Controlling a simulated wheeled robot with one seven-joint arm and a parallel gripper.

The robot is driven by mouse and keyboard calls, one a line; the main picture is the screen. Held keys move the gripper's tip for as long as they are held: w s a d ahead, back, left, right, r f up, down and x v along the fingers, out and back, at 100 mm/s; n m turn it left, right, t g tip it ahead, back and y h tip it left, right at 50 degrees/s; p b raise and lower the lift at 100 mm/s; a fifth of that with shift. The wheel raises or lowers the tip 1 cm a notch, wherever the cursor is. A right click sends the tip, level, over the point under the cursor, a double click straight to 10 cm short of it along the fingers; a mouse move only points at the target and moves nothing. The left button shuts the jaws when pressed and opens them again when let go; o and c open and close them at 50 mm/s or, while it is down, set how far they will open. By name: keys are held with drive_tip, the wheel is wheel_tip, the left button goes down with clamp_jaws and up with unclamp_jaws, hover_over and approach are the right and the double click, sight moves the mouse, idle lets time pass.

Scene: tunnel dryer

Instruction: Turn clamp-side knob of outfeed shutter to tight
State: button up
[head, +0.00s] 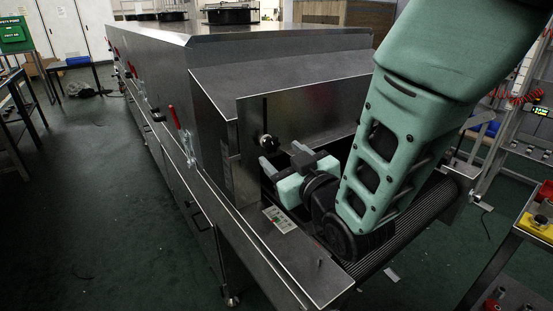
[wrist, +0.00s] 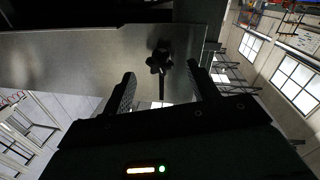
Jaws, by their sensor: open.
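The outfeed shutter (head: 312,110) is a flat steel plate standing across the end of the dryer. A dark lobed knob (head: 268,142) sits on the shutter near its left end, by a dark vertical slot. In the wrist view the knob (wrist: 159,60) is seen beyond the fingertips, roughly between them, against the shutter plate (wrist: 75,62). My gripper (head: 283,158) is open in front of the shutter, just below and right of the knob in the head view. In the wrist view my gripper (wrist: 160,82) has its fingers spread, with nothing between them; the knob looks untouched.
The conveyor belt (head: 405,217) runs out under my arm. A steel side rail (head: 235,225) with a small label panel (head: 279,220) lies at the left. A red-handled lever (head: 174,117) stands on the dryer's side.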

sight(273, 147)
drive_tip(key=shift+x, duration=1.7)
drive_tip(key=shift+d+r, duration=0.1)
drive_tip(key=c, duration=1)
drive_tip(key=shift+m, duration=0.3)
